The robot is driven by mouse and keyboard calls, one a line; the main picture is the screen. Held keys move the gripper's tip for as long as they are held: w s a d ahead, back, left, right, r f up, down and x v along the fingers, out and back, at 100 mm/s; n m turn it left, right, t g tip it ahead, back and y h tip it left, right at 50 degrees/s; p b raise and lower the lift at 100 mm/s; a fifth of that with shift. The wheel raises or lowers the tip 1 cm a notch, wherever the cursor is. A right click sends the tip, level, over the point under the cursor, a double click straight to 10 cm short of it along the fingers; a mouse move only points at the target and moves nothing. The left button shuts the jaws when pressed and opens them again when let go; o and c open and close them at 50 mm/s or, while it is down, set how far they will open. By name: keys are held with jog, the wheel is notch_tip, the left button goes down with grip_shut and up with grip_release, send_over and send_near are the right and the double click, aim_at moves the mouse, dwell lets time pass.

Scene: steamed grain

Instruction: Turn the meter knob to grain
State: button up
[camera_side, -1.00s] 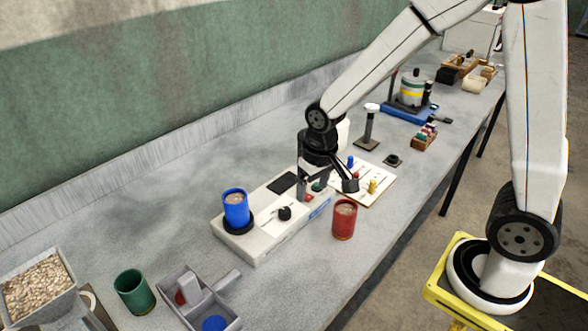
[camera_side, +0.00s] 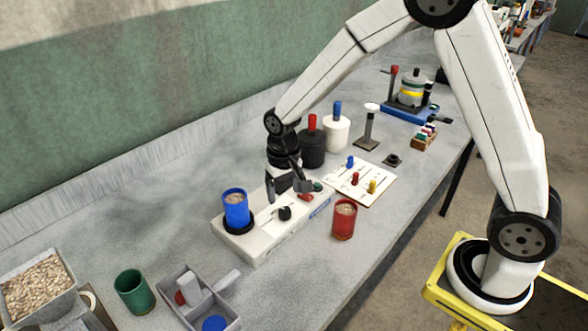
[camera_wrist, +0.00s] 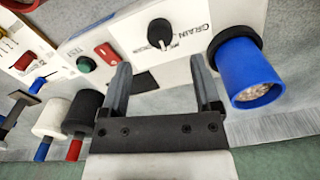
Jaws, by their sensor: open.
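The meter (camera_side: 243,247) is a long pale box on the bench. Its black knob (camera_side: 285,213) sits on a white label plate, and also shows in the wrist view (camera_wrist: 159,31). The word GRAIN (camera_wrist: 190,38) is printed to the right of the knob there; a smaller word left of it is hard to read. A pale pointer mark shows on the knob's lower side. My gripper (camera_side: 287,190) is above the meter, open and empty. In the wrist view its fingers (camera_wrist: 160,62) are apart, with the knob beyond their tips, not touched.
A blue cup of grain (camera_side: 236,208) stands on the meter's left end. A red cup of grain (camera_side: 344,219) stands in front. Green and red buttons (camera_wrist: 84,64) are on the meter. Black and white jars (camera_side: 336,133) stand behind, beside a board with coloured pegs (camera_side: 362,182).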

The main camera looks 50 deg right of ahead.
aim_at(285, 210)
jog(key=shift+f, duration=3.1)
grip_shut()
